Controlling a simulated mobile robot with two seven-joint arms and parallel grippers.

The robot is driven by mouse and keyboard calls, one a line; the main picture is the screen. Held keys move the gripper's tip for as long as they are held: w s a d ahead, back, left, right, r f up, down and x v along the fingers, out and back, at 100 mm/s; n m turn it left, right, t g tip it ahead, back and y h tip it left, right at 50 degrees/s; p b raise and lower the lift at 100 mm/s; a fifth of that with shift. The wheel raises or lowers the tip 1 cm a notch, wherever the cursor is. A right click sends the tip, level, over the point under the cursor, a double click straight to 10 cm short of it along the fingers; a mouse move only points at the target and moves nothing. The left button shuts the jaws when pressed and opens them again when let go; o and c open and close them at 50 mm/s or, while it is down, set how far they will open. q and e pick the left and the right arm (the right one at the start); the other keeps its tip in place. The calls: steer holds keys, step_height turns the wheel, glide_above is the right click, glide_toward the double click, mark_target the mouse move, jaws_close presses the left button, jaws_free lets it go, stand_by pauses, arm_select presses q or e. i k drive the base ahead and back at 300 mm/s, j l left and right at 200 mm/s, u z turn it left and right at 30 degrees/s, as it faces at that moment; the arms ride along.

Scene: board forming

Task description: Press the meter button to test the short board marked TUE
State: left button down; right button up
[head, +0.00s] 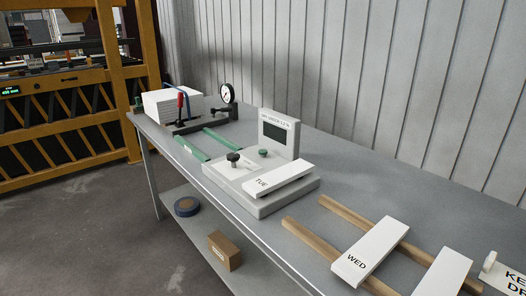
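The short white board marked TUE (276,179) lies on the right part of the meter's base, its marked end toward the front. The meter (281,131) is a light grey unit with an upright panel and a dark display that looks blank. A green button (263,153) sits on its base below the display. A dark knob (233,158) stands on the base to the left of the board. Neither of my grippers is in view.
A board marked WED (369,250) and another white board (443,274) lie across wooden rails (302,233) at the right. Green rails (191,148), a dial gauge (227,94) and a white stack (172,105) are at the left. A corrugated wall (330,70) stands behind the table.

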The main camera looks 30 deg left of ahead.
mark_target(262, 152)
steer(key=j+z, duration=0.2)
steer(key=j, duration=1.1)
steer(key=k+j+z, duration=0.15)
steer(key=j, duration=1.1)
steer(key=i, duration=0.05)
